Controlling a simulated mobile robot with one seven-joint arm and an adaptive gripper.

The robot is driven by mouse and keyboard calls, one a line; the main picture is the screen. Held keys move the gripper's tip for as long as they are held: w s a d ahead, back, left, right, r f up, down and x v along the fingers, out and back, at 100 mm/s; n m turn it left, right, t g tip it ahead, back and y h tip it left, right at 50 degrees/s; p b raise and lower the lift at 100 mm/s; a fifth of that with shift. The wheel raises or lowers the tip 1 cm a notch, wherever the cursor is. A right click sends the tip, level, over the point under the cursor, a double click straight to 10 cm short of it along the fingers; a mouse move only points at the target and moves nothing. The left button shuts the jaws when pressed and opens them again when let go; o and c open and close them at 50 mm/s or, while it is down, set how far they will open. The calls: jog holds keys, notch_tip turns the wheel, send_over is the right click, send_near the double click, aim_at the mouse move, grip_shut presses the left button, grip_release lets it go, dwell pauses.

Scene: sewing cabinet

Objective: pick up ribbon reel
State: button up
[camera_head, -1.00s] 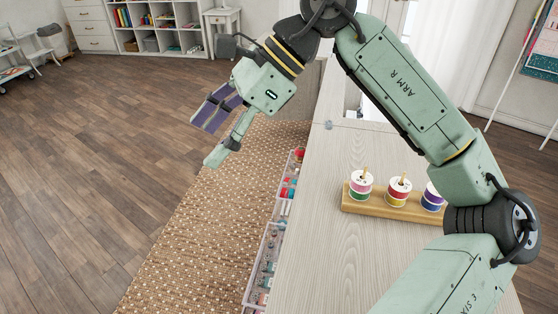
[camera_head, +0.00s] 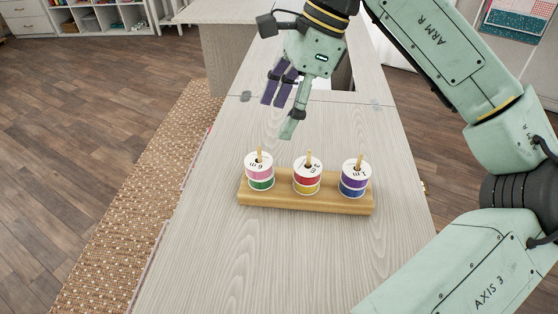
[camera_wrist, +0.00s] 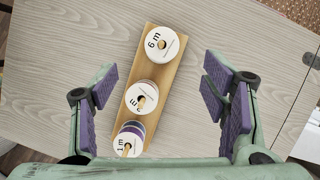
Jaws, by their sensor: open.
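Several ribbon reels sit in stacks on three wooden pegs of a wooden stand. The left stack (camera_head: 259,173) is pink over green with a top marked 6 m. The middle stack (camera_head: 307,178) is red over yellow, marked 3 m. The right stack (camera_head: 354,182) is purple over blue, marked 1 m. My gripper (camera_head: 278,116) is open and empty, above the tabletop behind the stand. In the wrist view the 6 m reel (camera_wrist: 161,44), the 3 m reel (camera_wrist: 141,97) and the 1 m reel (camera_wrist: 127,143) appear between the spread purple finger pads, below them.
The wooden stand (camera_head: 280,203) rests on the pale wood tabletop (camera_head: 205,262), which is otherwise bare around it. A recess opens in the top behind my gripper. A woven rug (camera_head: 110,240) lies on the floor to the left.

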aim_at(259, 156)
jog(key=x, duration=0.5)
jog(key=shift+d, duration=0.15)
jog(key=shift+p+x, duration=0.85)
jog(key=shift+x, duration=2.1)
jog(key=shift+w, duration=0.15)
jog(key=shift+c, duration=0.6)
jog(key=c, duration=1)
notch_tip(259, 156, up, 10)
jog(key=shift+r+b, duration=0.1)
jog(key=shift+b, duration=0.45)
